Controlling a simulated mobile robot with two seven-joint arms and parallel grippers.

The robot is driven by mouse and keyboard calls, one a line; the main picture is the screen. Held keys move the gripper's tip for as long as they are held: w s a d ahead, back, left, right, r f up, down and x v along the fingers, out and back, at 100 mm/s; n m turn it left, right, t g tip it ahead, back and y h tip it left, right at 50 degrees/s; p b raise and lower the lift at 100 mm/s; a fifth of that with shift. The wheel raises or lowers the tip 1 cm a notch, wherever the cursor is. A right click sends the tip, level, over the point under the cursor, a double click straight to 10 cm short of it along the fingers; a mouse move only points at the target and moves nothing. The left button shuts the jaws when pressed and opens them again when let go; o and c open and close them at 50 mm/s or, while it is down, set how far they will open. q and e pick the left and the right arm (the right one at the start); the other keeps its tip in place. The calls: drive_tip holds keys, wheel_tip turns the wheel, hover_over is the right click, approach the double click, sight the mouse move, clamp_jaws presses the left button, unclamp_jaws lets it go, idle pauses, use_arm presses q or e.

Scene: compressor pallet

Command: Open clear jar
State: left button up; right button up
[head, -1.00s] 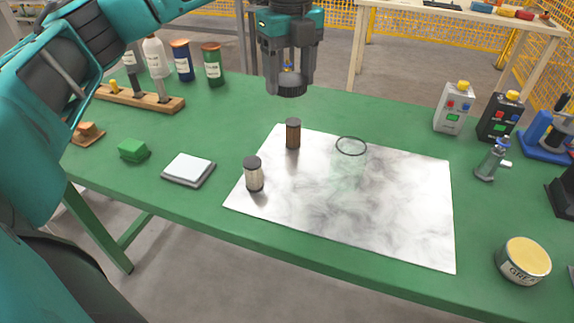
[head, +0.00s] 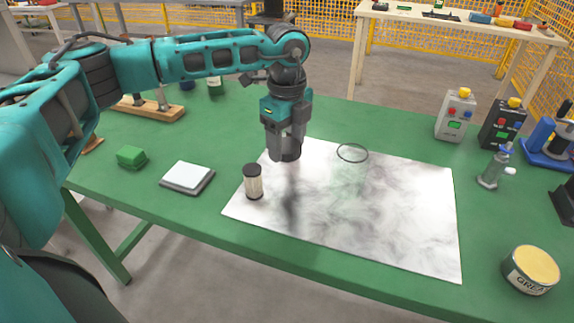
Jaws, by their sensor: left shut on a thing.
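The clear jar (head: 352,153) stands at the back of the marbled sheet. Its dark ring rim shows, no lid sits on it, and its see-through body is barely visible. My left gripper (head: 287,155) is shut on a round black lid (head: 290,150), left of the clear jar and apart from it. The gripper points down over the sheet's back-left part, with a shadow below it. It hides the place where a brown jar stood. My right gripper is not in view.
A dark-capped jar with pale contents (head: 253,182) stands on the marbled sheet (head: 400,215), close to the left gripper. A white pad (head: 188,177) and green block (head: 131,156) lie left. Control boxes (head: 456,114) and a yellow-lidded tin (head: 531,268) stand right.

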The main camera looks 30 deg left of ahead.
sight(287, 175)
use_arm(q)
wheel_tip(287, 175, down, 6)
drive_tip(key=shift+r+b, duration=0.1)
drive_tip(key=shift+b, duration=0.3)
drive_tip(key=shift+f, duration=0.3)
drive_tip(key=o, duration=1.2)
drive_tip(key=shift+r, duration=0.6)
wheel_tip(287, 175, up, 11)
drive_tip(key=shift+r+p, duration=0.1)
drive_tip(key=shift+p, duration=0.7)
